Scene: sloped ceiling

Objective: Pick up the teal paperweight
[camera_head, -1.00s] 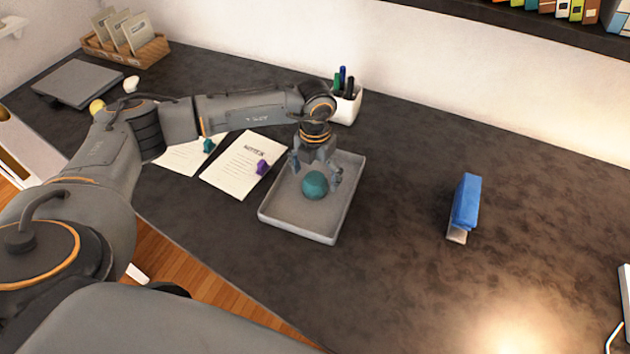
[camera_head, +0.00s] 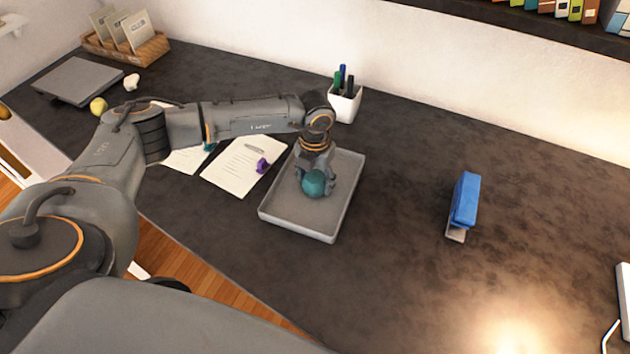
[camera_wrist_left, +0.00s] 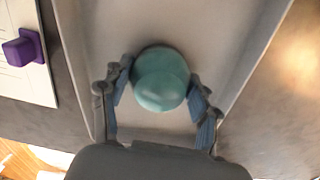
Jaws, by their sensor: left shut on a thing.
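The teal paperweight (camera_head: 313,185) is a rounded teal object in the grey tray (camera_head: 350,197). My left gripper (camera_head: 316,180) reaches down over the tray with its fingers shut on the paperweight. In the left wrist view the paperweight (camera_wrist_left: 160,79) sits between the two blue-padded fingers of my left gripper (camera_wrist_left: 160,92), one on each side. The tray floor (camera_wrist_left: 120,28) shows around it. I cannot tell whether the paperweight is clear of the tray floor. My right gripper is not in view.
Paper notes (camera_head: 240,168) with a purple object (camera_head: 263,166) lie left of the tray. A white pen cup (camera_head: 346,104) stands behind it. A blue stapler (camera_head: 465,202) stands to the right. The desk between tray and stapler is clear.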

